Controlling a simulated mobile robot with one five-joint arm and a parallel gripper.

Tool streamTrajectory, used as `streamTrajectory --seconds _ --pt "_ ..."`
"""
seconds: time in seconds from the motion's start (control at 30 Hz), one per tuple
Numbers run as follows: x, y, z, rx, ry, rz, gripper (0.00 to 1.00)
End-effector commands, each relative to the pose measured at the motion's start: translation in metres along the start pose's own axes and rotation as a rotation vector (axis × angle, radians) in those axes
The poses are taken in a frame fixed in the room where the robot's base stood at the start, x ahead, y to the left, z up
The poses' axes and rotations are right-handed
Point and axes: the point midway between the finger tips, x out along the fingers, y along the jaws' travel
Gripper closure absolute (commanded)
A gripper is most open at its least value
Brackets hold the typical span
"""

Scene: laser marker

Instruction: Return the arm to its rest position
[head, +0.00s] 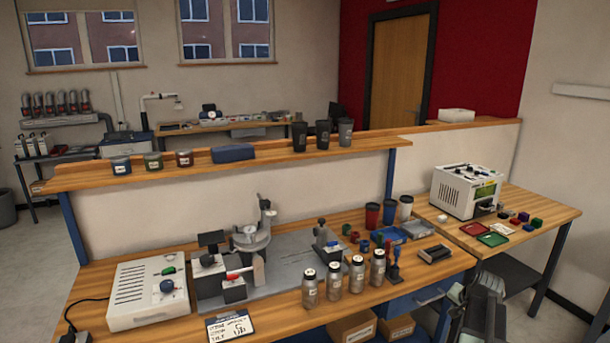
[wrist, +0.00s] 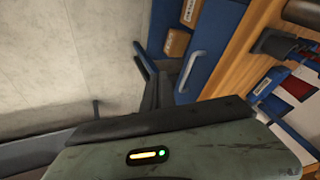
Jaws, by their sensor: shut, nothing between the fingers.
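My gripper (wrist: 160,82) shows in the wrist view as dark fingers beyond the grey-green housing, shut with nothing between them. The housing fills the bottom of that view and carries an orange bar light and a green light. In the head view my arm (head: 484,308) is folded low at the bottom right, in front of the workbench (head: 440,283). The gripper's fingers are hard to make out there. The wrist view looks past the fingers at pale floor and the blue drawer (wrist: 207,45) under the bench.
Several bottles (head: 333,280) stand near the bench's front edge, beside the marking machine (head: 250,240). A white instrument box (head: 465,192) and small coloured blocks (head: 523,217) are on the right table. Cardboard boxes (head: 352,328) sit under the bench. Floor shows at the far left.

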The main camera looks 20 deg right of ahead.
Motion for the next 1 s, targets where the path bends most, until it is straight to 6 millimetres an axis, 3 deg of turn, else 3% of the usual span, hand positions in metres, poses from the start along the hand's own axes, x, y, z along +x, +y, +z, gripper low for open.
streamTrajectory --seconds 0.17,0.27,0.4,0.5,0.6,0.73,0.83,1.0 --pt "-0.006 -0.070 0.056 -0.149 -0.095 -0.002 1.00" --pt "-0.014 -0.119 0.106 -0.275 -0.170 0.001 1.00" --pt "-0.039 -0.191 0.202 -0.513 -0.300 0.015 1.00" --pt "-0.066 -0.230 0.276 -0.695 -0.390 0.034 1.00" --pt "-0.095 -0.254 0.341 -0.866 -0.464 0.057 1.00" --pt "-0.124 -0.267 0.399 -1.023 -0.527 0.084 1.00" --pt "-0.133 -0.269 0.417 -1.080 -0.547 0.097 1.00" --pt "-0.134 -0.269 0.422 -1.094 -0.554 0.101 1.00"
